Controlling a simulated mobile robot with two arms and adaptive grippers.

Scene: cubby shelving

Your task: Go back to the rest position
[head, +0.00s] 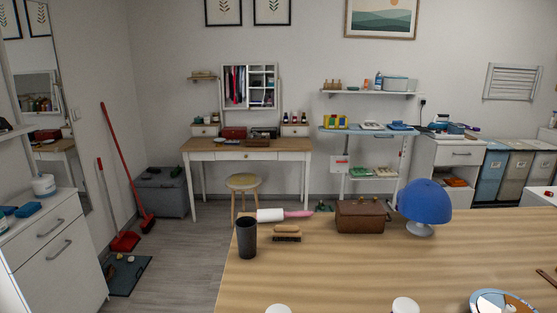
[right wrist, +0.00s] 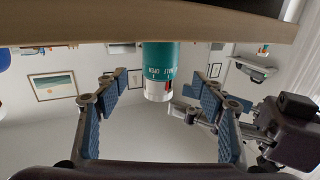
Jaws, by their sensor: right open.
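In the right wrist view, which looks upside down, my right gripper (right wrist: 160,108) is open, with one blue-padded finger at each side. A teal bottle with a clear and white end (right wrist: 160,62) shows between the fingers, against the wooden table edge (right wrist: 120,26). No finger touches it in the picture. A second dark gripper, which looks like my left one (right wrist: 190,112), shows at the right behind my right finger. Its jaws are partly hidden and blurred together. Neither gripper shows in the head view.
The wooden table (head: 350,265) fills the foreground. Grey floor lies open at left, near a red broom (head: 126,240).

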